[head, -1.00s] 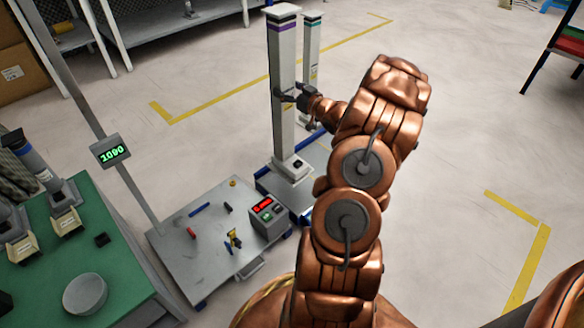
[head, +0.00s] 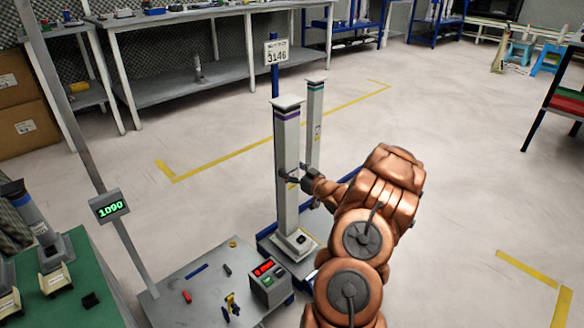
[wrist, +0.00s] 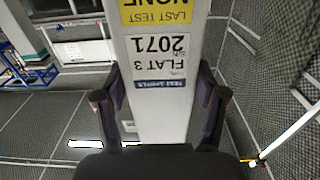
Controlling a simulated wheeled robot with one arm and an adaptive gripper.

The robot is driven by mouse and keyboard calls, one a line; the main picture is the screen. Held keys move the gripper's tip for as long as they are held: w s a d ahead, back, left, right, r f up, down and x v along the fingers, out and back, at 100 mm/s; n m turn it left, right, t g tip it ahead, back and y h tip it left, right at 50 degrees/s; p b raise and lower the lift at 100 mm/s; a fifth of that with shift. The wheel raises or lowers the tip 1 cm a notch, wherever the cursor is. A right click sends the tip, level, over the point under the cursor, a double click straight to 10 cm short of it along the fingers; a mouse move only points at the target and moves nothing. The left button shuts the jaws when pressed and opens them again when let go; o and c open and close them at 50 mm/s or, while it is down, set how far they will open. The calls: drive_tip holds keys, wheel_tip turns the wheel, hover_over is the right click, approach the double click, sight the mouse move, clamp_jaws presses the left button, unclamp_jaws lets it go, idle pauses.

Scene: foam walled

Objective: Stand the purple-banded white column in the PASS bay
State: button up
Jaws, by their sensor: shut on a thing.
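The purple-banded white column (head: 287,165) stands upright on its square foot on a blue-edged grey platform (head: 318,226) in the head view. My gripper (head: 291,177) is closed around its shaft at mid height. In the wrist view the column (wrist: 162,30) fills the middle between the two fingers of my gripper (wrist: 160,115), with labels reading FLAT 3, 2071 and LAST TEST NONE upside down. A second white column with a green band (head: 314,120) stands just behind it to the right. I cannot make out a PASS bay marking.
A grey cart (head: 205,285) with small tools and a red-display box (head: 268,280) stands in front. A green bench (head: 75,285) is at left. A sign reading 3146 (head: 277,53) is behind the columns. Open floor with yellow corner lines (head: 250,145) lies behind and right.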

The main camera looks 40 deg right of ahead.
drive_tip(key=shift+f, duration=0.8)
drive_tip(key=o, duration=1.8)
drive_tip(key=shift+f, duration=0.1)
